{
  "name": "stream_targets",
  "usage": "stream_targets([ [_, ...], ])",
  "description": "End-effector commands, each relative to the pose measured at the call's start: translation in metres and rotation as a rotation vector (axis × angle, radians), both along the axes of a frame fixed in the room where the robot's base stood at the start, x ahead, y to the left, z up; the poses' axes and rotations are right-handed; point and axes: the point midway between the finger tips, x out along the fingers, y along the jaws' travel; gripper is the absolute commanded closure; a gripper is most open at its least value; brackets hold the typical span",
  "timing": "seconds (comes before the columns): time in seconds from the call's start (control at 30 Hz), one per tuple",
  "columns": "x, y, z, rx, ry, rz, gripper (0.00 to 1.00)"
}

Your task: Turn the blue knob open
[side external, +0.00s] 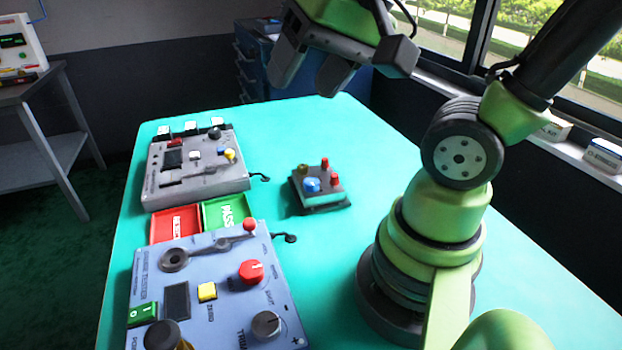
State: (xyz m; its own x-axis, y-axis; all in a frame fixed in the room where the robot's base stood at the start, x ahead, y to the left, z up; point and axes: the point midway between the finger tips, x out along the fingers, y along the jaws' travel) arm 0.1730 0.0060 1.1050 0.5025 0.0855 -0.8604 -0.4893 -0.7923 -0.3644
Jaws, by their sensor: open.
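The blue knob (311,185) sits on top of a small dark-and-teal valve positioner (321,198) in the middle of the teal table. The positioner also carries an olive-coloured part and two red parts. Which way the knob is turned is too small to tell. My gripper (312,78) is open and empty at the top of the view, well above the table and apart from the knob. Nothing hides the knob.
A grey control box (194,178) stands at the back left, and a blue-grey tester box (212,290) at the front left. Red (176,225) and green (227,212) trays lie between them. The table (300,130) is clear behind and around the positioner.

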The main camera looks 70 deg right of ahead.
Motion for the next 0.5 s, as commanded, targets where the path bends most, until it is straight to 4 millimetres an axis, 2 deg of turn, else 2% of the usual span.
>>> stream_targets([
  [0.1,0.027,-0.027,-0.022,0.059,0.135,-0.250,0.41],
  [0.2,0.044,-0.052,-0.045,0.106,0.232,-0.462,0.41],
  [0.33,0.058,-0.086,-0.082,0.162,0.347,-0.734,0.41],
  [0.5,0.062,-0.120,-0.128,0.214,0.457,-1.017,0.41],
])
